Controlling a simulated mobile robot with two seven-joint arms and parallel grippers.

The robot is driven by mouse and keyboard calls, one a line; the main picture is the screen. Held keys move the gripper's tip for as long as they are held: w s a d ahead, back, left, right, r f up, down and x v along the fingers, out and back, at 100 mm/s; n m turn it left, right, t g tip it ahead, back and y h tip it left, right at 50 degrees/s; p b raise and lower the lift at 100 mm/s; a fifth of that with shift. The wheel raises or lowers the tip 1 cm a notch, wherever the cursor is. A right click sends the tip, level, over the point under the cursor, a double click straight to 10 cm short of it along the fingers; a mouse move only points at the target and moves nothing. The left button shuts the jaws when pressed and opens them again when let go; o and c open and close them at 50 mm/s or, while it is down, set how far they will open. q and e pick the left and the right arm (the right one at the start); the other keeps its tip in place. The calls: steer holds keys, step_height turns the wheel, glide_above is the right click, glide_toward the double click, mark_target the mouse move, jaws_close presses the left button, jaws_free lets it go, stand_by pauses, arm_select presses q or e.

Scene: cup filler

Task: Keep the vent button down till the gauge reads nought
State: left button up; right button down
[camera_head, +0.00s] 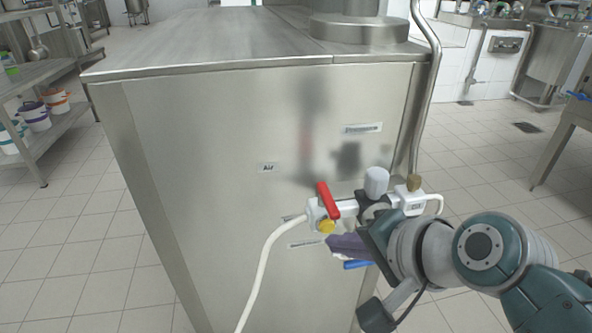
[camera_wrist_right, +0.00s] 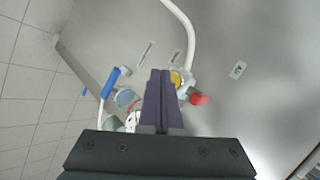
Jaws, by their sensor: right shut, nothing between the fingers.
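A yellow button (camera_head: 327,227), which looks like the vent button, sits on a white valve body on the steel cabinet's front. It also shows in the wrist view (camera_wrist_right: 176,78), just right of my fingertips. My right gripper (camera_head: 338,242) has purple fingers, shut and empty; in the wrist view (camera_wrist_right: 161,73) they point at the panel. The tips are close beside the button; I cannot tell whether they touch it. No readable gauge dial shows; a pale round part with red (camera_wrist_right: 133,121) is partly hidden by my gripper in the wrist view. My left gripper is out of view.
A red lever (camera_head: 328,200) stands just above the button, and a blue lever (camera_head: 358,264) lies below my fingers. A white hose (camera_head: 262,262) hangs at the left.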

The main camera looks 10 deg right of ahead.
steer(key=s+p, duration=0.2)
steer(key=s, duration=0.3)
steer(key=shift+d+p, duration=0.1)
steer(key=shift+p, duration=0.3)
steer(key=s+d+r+n+g+h+p, duration=0.15)
steer(key=s+r+n+p, duration=0.25)
steer(key=s+r+p, duration=0.5)
steer(key=s+d+r+n+g+h+p, duration=0.1)
steer(key=s+d+r+n+g+p, duration=0.25)
steer(key=r+p, duration=0.7)
steer(key=s+d+r+n+h+p, duration=0.15)
steer(key=s+r+n+p, duration=0.45)
steer(key=r, duration=0.8)
step_height(320, 180, up, 36)
steer(key=p, duration=3.5)
steer(key=shift+a+f+m, duration=0.2)
steer(key=shift+m, duration=0.25)
